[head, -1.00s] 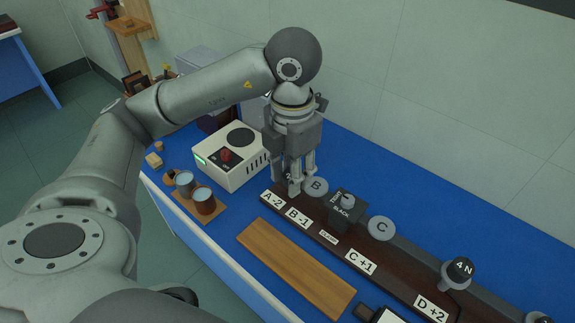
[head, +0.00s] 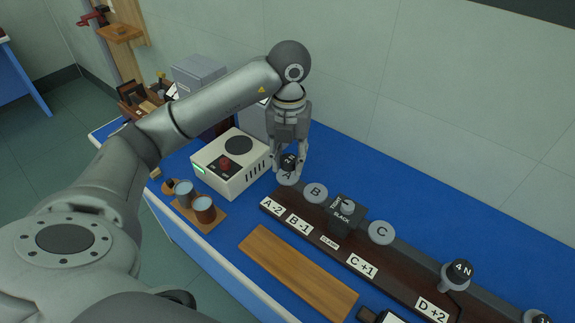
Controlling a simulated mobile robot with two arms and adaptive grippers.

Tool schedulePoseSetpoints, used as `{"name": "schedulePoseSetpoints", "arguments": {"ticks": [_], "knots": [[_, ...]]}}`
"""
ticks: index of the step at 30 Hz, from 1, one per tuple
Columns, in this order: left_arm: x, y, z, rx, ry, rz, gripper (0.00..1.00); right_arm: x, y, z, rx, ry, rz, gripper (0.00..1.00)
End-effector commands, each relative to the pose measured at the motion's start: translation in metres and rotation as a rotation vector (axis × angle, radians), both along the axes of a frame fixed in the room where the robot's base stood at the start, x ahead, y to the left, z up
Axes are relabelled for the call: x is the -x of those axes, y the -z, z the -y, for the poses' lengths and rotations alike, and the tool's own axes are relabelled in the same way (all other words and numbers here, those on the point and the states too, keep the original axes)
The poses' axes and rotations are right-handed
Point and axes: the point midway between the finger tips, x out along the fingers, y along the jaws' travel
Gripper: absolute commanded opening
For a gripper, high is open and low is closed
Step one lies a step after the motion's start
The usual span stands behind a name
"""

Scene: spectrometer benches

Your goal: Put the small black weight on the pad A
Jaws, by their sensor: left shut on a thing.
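The small black weight (head: 289,160) is between the fingers of my left gripper (head: 289,166), which is shut on it. Pad A (head: 286,180) is a round grey disc at the far left end of the dark beam, its letter showing just below the weight. The weight is at the pad, but I cannot tell whether it touches the pad or hangs slightly above it. The fingers partly hide both. My right gripper is not in view.
A 4 N weight (head: 461,269) sits further right. A white heater-like box (head: 230,175) stands close left of the gripper. A wooden board (head: 298,272) lies in front.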

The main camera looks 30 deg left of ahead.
Motion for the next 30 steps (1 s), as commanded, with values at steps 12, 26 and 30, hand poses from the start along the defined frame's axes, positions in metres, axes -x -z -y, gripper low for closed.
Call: {"name": "schedulePoseSetpoints", "arguments": {"ticks": [12, 26, 30], "knots": [[-0.040, 0.053, -0.029, 0.001, 0.001, 0.001, 0.03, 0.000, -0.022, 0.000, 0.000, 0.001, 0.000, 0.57], [-0.045, 0.091, -0.033, -0.001, 0.003, 0.002, 0.03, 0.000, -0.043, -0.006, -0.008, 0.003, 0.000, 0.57], [-0.045, 0.092, -0.033, -0.001, 0.002, 0.003, 0.03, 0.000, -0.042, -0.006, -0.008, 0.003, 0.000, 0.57]]}}
